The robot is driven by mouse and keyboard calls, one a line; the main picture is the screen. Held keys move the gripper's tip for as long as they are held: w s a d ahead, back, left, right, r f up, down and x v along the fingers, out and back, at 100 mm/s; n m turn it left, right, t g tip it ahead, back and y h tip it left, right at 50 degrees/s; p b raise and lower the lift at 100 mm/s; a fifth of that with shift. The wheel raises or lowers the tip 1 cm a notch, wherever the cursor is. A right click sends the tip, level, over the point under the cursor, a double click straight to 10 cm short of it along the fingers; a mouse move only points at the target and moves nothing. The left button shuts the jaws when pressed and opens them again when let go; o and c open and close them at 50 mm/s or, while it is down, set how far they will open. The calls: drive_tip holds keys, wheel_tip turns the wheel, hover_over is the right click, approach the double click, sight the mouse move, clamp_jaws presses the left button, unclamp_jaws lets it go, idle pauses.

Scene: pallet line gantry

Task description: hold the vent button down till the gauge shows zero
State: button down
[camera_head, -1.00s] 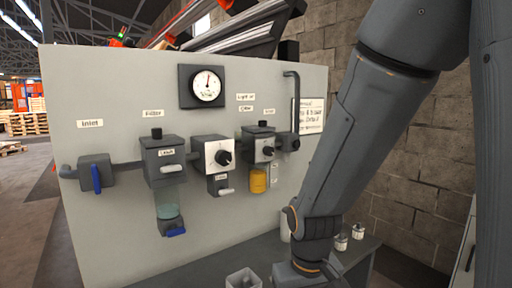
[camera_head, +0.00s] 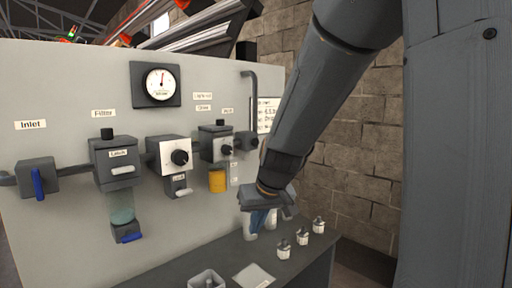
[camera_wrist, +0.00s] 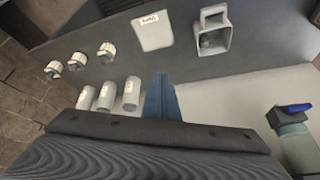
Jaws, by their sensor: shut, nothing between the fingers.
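The gauge (camera_head: 161,84) is a white dial in a dark square plate high on the panel. Its needle points roughly upward; its figures are too small to read. A dark block (camera_head: 247,141) with a round black front sits at the pipe's right end, below a small blurred label (camera_head: 228,111). I cannot tell for sure which part is the vent button. My gripper (camera_head: 258,220) is shut and empty, its blue fingers pointing down below and right of that block, apart from the panel fittings. Its fingers also show in the wrist view (camera_wrist: 160,92), over the bench.
The panel carries an inlet valve (camera_head: 38,178), a filter (camera_head: 112,160), a regulator (camera_head: 168,153) and a yellow-bowled unit (camera_head: 217,180). White bottles (camera_wrist: 106,97), small jars (camera_head: 302,236), a card (camera_head: 254,276) and a bin (camera_head: 207,279) stand or lie on the bench (camera_head: 180,262) below.

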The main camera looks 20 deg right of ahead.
drive_tip(key=w+d+r+t+h, duration=0.1)
drive_tip(key=w+d+r+t, duration=0.1)
drive_tip(key=w+d+r, duration=0.3)
drive_tip(key=w+d+r+m+t+h+b, duration=0.1)
drive_tip(key=w+d+r+t, duration=0.2)
drive_tip(key=d+r, duration=0.6)
wheel_tip(320, 180, up, 5)
drive_tip(key=shift+w+d+f, duration=0.2)
drive_tip(key=shift+w, duration=0.85)
drive_tip(key=p, duration=0.6)
approach(258, 145)
wheel_tip(258, 145, down, 4)
drive_tip(key=w+d, duration=0.1)
drive_tip(key=d, duration=0.1)
drive_tip(key=shift+w+a+r+p, duration=0.1)
drive_tip(key=shift+w+p, duration=0.1)
drive_tip(key=shift+w, duration=0.3)
drive_tip(key=shift+w+a+p, duration=0.1)
drive_tip(key=shift+w+p, duration=0.05)
drive_tip(key=shift+w, duration=0.4)
drive_tip(key=shift+w+a, duration=0.1)
drive_tip(key=shift+w, duration=0.25)
drive_tip(key=shift+w+a+p, duration=0.25)
drive_tip(key=shift+w+p, duration=0.3)
drive_tip(key=shift+p, duration=0.2)
idle(1.8)
